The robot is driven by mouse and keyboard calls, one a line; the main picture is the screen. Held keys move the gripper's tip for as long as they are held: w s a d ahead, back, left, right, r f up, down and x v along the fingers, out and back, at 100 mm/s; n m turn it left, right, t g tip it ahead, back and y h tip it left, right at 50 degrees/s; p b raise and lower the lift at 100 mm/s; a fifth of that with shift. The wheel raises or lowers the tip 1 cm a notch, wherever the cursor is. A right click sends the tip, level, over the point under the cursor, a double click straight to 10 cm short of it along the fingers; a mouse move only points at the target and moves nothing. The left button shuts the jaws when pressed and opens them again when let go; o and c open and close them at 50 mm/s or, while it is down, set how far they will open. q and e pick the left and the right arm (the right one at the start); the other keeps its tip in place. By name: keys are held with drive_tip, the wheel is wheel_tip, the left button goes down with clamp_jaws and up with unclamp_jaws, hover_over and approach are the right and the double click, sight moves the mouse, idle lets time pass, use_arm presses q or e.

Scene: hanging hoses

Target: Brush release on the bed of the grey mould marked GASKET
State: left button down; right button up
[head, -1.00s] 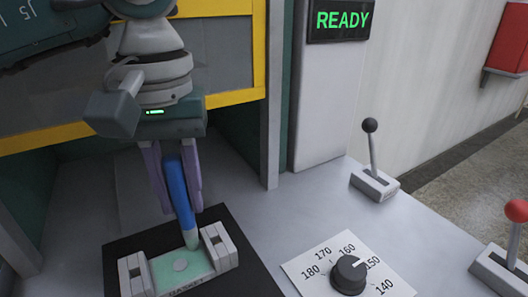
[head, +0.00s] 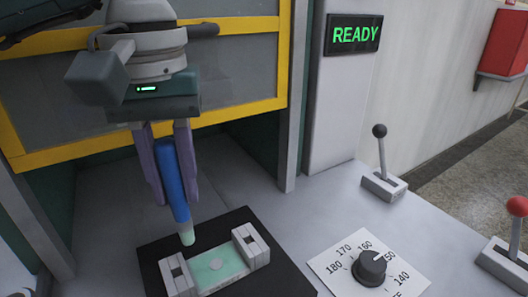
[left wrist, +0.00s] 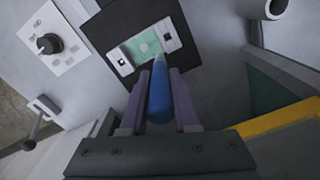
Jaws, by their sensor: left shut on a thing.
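My left gripper (head: 175,196) is shut on a brush (head: 172,175) with a blue handle and a pale green tip, pointing down. The grey mould (head: 257,245) has a raised block at each end and a pale green bed (head: 222,268) with a round spot in the middle. The brush tip is just behind and left of the bed in the head view, apparently above the black plate. In the left wrist view the brush (left wrist: 160,95) ends near the bed's edge (left wrist: 150,45); contact cannot be told. The mould's lettering is not readable now. My right gripper is not in view.
The mould sits on a black plate (head: 165,247). To the right are a dial (head: 369,268), a black-knobbed lever (head: 382,165) and a red-knobbed lever (head: 515,235). A yellow-framed guard (head: 235,106) stands behind my gripper. A sign (head: 353,35) reads READY.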

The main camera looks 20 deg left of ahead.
sight(164, 142)
use_arm(q)
drive_tip(key=shift+r+p, duration=1)
drive_tip(key=shift+r, duration=0.85)
